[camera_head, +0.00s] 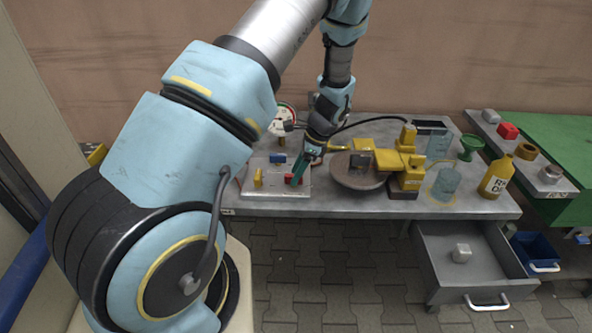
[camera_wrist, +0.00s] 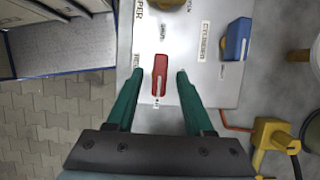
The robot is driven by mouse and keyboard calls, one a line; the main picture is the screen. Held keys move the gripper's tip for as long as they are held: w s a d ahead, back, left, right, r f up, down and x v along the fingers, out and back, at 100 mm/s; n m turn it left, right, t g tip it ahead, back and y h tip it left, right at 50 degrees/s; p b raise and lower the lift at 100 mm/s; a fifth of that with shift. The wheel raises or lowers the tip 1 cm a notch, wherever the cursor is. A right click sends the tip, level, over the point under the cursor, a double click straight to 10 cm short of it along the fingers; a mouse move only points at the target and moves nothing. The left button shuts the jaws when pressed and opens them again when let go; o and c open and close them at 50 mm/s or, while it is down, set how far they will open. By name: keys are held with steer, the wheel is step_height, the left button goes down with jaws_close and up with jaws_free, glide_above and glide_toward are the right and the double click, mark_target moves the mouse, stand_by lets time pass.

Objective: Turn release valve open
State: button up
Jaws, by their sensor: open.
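A light panel (camera_head: 275,190) on the grey bench carries a red valve handle (camera_head: 288,177), a blue handle (camera_head: 278,158) and a yellow handle (camera_head: 258,178). My gripper (camera_head: 299,172) is open over the red handle. In the wrist view the red handle (camera_wrist: 159,75) lies between the two green fingertips of my gripper (camera_wrist: 159,76), with a gap on each side. The blue handle (camera_wrist: 236,39) stands to the right, beside a label reading CYLINDER. The label left of the red handle is partly hidden by a finger; the yellow handle is mostly out of this view.
A round gauge (camera_head: 284,118) stands behind the panel. Right of it are a round brown plate (camera_head: 357,178), a yellow mechanism (camera_head: 390,160), a glass beaker (camera_head: 446,184) and a yellow bottle (camera_head: 495,178). An open drawer (camera_head: 470,268) holds a small grey block.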

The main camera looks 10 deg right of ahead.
steer(key=shift+a+f, duration=0.15)
steer(key=shift+f, duration=0.25)
steer(key=shift+c, duration=0.2)
jaws_close()
